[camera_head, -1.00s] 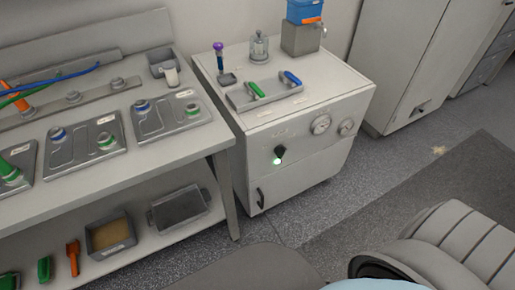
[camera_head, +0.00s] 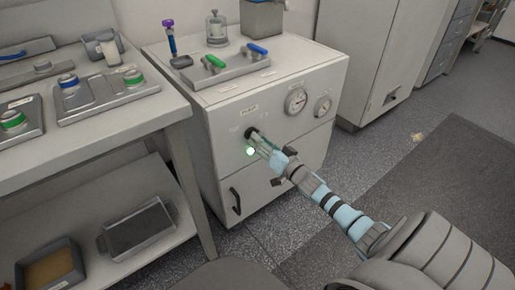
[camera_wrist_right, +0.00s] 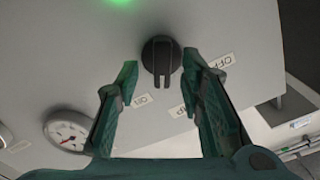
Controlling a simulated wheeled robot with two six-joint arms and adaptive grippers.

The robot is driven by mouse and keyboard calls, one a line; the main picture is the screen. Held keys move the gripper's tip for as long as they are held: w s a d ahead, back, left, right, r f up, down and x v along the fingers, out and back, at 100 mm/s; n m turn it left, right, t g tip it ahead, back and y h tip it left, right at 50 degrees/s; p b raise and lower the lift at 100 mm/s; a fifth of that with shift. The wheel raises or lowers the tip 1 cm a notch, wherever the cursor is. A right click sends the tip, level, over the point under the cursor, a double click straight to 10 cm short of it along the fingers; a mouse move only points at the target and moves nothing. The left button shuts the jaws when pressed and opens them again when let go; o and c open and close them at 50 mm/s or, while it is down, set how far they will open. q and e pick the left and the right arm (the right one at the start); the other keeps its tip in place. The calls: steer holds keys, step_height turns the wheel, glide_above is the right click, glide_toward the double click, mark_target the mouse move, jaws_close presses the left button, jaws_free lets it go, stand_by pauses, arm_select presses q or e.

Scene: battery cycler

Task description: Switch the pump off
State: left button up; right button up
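The black pump knob (camera_wrist_right: 161,52) is on the front of the white pump cabinet (camera_head: 216,160); it also shows in the head view (camera_head: 251,132). In the wrist view its grip bar points down the picture, away from the glowing green light (camera_wrist_right: 120,2). The light (camera_head: 250,151) sits just below the knob in the head view and is lit. An OFF label (camera_wrist_right: 222,62) is to the knob's right in the wrist view. My right gripper (camera_wrist_right: 160,72) is open, its fingertips on either side of the knob with gaps visible. My left gripper is not in view.
A handle (camera_head: 235,201) is lower down. A workbench (camera_head: 150,112) stands at left. Open floor lies at right.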

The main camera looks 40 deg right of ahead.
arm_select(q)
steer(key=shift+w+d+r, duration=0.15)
arm_select(e)
steer(key=shift+w+r, duration=0.2)
steer(key=shift+w, duration=0.65)
jaws_close()
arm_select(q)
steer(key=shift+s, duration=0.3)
arm_select(e)
steer(key=shift+n, duration=0.4)
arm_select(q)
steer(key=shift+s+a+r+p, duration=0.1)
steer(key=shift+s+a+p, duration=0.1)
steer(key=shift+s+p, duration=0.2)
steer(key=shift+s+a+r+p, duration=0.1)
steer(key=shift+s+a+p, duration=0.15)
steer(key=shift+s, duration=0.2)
arm_select(e)
steer(key=n, duration=1.1)
steer(key=shift+a, duration=0.15)
